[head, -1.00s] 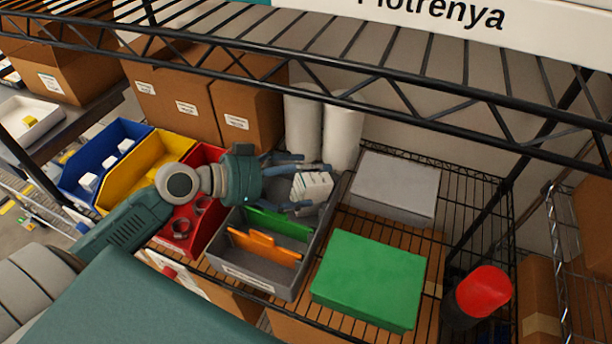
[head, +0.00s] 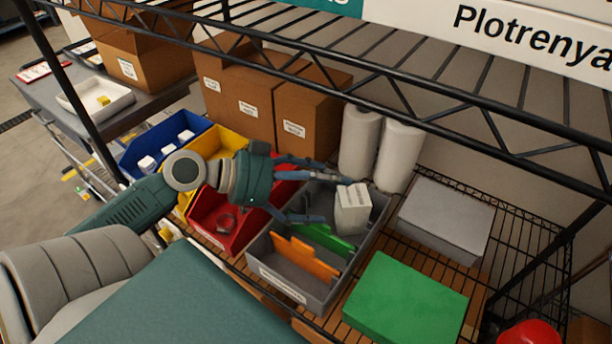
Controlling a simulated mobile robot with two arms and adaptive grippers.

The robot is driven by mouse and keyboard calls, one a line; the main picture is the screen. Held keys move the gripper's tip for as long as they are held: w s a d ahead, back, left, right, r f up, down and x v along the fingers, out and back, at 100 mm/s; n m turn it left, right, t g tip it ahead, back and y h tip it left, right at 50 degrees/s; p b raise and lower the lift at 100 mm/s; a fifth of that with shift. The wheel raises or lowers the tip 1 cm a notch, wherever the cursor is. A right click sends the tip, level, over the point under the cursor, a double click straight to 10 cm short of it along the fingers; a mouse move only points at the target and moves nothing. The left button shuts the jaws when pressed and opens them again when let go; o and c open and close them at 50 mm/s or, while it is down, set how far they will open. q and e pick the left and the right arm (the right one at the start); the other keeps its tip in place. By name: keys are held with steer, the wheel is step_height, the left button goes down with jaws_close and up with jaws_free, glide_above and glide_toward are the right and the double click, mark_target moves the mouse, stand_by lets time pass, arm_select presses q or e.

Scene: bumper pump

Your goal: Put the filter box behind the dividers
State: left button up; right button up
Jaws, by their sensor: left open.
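The white filter box (head: 353,208) stands in the rear part of the grey bin (head: 285,288), behind the green divider (head: 325,240) and the orange divider (head: 304,261). It looks upright and slightly turned. My left gripper (head: 322,197) is open, its fingers to the left of the filter box and apart from it, over the bin's left rear side. The lower finger hangs above the bin near the green divider. The box's base is partly hidden inside the bin. My right gripper is not in view.
Red (head: 226,222), yellow (head: 213,146) and blue (head: 165,144) bins stand to the left. White rolls (head: 359,143) and cardboard boxes (head: 309,110) stand behind. A green box (head: 405,300) and a grey box (head: 446,220) lie to the right. A wire shelf runs above.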

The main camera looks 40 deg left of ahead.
arm_select(q)
steer(key=v, duration=0.4)
steer(key=shift+r, duration=0.2)
stand_by(0.3)
